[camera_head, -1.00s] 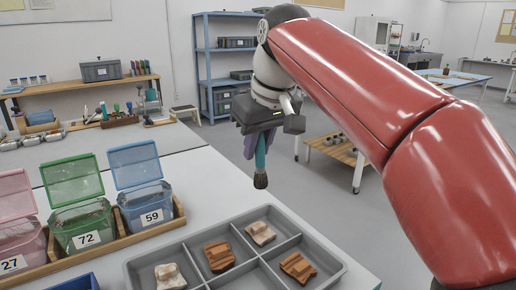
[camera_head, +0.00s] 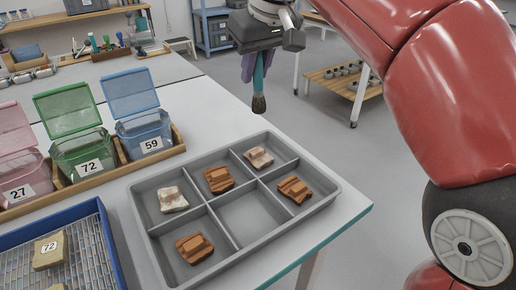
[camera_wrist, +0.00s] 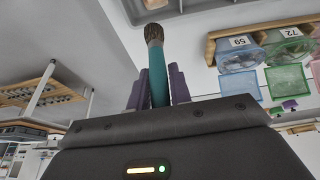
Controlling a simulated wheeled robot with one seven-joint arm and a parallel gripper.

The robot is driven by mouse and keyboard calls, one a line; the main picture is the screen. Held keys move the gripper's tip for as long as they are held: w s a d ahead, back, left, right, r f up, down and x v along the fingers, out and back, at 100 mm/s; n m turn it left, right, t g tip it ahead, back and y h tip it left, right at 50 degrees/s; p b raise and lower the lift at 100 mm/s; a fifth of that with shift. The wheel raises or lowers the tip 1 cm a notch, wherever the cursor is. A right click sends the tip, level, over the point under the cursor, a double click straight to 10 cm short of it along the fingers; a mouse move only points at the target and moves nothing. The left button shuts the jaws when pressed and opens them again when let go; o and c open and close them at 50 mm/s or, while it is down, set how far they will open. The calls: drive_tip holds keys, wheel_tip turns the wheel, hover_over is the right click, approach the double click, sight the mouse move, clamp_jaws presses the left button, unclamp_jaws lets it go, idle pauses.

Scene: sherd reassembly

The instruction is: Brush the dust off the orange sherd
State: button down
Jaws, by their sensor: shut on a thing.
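My gripper (camera_head: 254,68) is shut on a brush with a teal handle and dark bristles (camera_head: 259,103). The brush points bristles down, above the table's far right edge and clear of the tray. In the wrist view the brush (camera_wrist: 157,75) stands between the purple fingers. A grey six-part tray (camera_head: 271,237) holds several sherds. Orange-brown sherds lie in the back middle (camera_head: 218,180), front right (camera_head: 294,189) and front left (camera_head: 194,249) compartments. Pale, whitish sherds lie back left (camera_head: 172,200) and back right (camera_head: 259,158). I cannot tell which carry dust.
The front middle compartment is empty. Left of the tray, open-lidded bins 27 (camera_head: 22,180), 72 (camera_head: 85,153) and 59 (camera_head: 145,134) stand in a wooden rack. A blue-rimmed wire-mesh tray (camera_head: 94,205) with tagged pieces is at front left. Open floor lies right of the table.

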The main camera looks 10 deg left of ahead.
sight(256, 111)
drive_tip(key=shift+f, duration=0.1)
drive_tip(key=shift+d+f+b, duration=0.1)
drive_tip(key=shift+f+b, duration=2.5)
drive_tip(key=shift+f, duration=0.8)
drive_tip(key=shift+f+b, duration=0.75)
drive_tip(key=shift+f, duration=0.3)
